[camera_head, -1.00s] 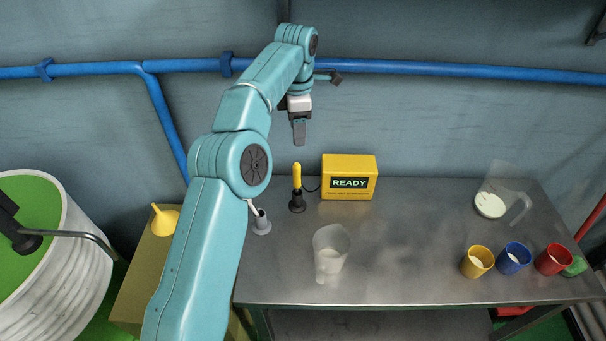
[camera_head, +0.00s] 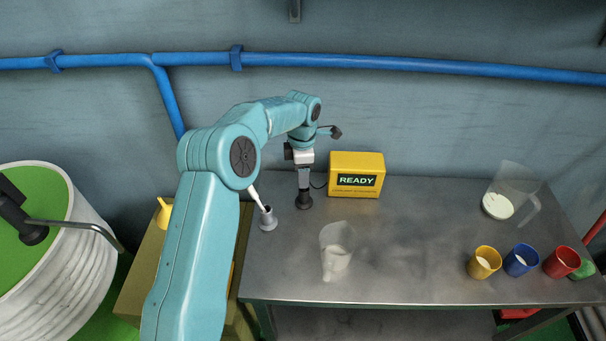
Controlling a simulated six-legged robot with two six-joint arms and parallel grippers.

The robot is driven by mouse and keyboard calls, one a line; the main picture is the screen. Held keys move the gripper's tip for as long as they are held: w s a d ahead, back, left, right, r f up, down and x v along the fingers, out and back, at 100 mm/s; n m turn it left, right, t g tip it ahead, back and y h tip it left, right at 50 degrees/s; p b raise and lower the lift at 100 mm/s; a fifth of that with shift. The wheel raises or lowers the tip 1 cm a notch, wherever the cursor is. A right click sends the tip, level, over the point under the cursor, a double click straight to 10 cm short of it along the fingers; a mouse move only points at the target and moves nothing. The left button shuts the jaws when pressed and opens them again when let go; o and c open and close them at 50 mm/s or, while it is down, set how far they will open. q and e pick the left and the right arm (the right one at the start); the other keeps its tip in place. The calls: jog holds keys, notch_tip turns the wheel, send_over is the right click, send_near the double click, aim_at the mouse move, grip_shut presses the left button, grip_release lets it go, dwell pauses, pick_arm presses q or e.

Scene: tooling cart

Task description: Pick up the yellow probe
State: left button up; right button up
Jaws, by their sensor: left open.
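My left gripper (camera_head: 304,184) points down at the back of the metal cart, directly over the dark probe stand (camera_head: 303,202). Its jaws are open. The yellow probe, seen upright in this stand in the earlier frame, is hidden behind the gripper now. I cannot tell whether the fingers touch it or lie on both sides of it. A dark cable runs from beside the stand toward the yellow box marked READY (camera_head: 357,174), just right of the gripper. My right gripper is not in view.
A grey holder with a white stick (camera_head: 268,218) stands left of the stand. Yellow (camera_head: 484,263), blue (camera_head: 521,260) and red (camera_head: 561,262) cups and a clear jug (camera_head: 512,190) are at right. The cart's middle (camera_head: 420,235) is free.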

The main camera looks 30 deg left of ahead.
pick_arm(q)
jog(key=shift+f, duration=0.25)
jog(key=shift+w+d+f, duration=0.1)
jog(key=shift+w+d, duration=0.15)
jog(key=shift+s+a, duration=0.2)
grip_shut()
jog(key=shift+w+d, duration=0.15)
